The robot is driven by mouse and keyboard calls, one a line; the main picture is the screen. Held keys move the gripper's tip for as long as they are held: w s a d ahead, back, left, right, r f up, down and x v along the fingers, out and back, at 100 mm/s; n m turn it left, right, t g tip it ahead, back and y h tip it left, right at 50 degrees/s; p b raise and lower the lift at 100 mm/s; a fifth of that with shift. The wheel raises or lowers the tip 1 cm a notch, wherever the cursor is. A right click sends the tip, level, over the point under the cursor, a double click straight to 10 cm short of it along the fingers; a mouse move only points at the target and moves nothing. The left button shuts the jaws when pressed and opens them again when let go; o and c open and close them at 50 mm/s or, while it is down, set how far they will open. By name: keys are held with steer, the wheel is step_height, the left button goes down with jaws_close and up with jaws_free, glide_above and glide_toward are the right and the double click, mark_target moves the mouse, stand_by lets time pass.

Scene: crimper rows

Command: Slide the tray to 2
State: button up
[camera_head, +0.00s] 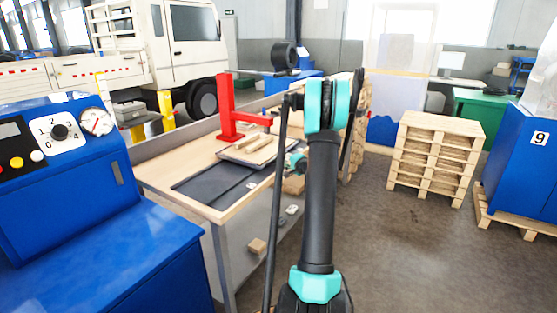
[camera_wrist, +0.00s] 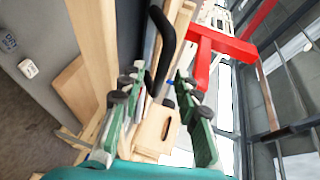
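My gripper (camera_wrist: 160,88) is open in the wrist view, with its two green fingers apart. A pale wooden piece with a hole (camera_wrist: 157,128) shows between and beyond the fingers; I see no clear contact. A black curved bar (camera_wrist: 165,45) rises beyond them. In the head view, my gripper (camera_head: 297,161) is mostly hidden behind my arm, at the workbench's right edge. A flat tray-like board with wooden pieces (camera_head: 250,150) lies beside the red press (camera_head: 228,108). Dark flat panels (camera_head: 215,183) lie nearer on the bench. I cannot tell which is the tray, and no bench position marked 2 is legible.
The wooden workbench (camera_head: 160,172) stands beside a blue machine (camera_head: 65,190) with a numbered dial (camera_head: 60,132). Stacked pallets (camera_head: 435,155) and a blue cabinet marked 9 (camera_head: 535,150) stand right. The floor (camera_head: 400,250) between is clear. The red press (camera_wrist: 215,50) rises beyond my fingers.

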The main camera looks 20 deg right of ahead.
steer(key=shift+x, duration=1.15)
steer(key=shift+c, duration=0.6)
jaws_close()
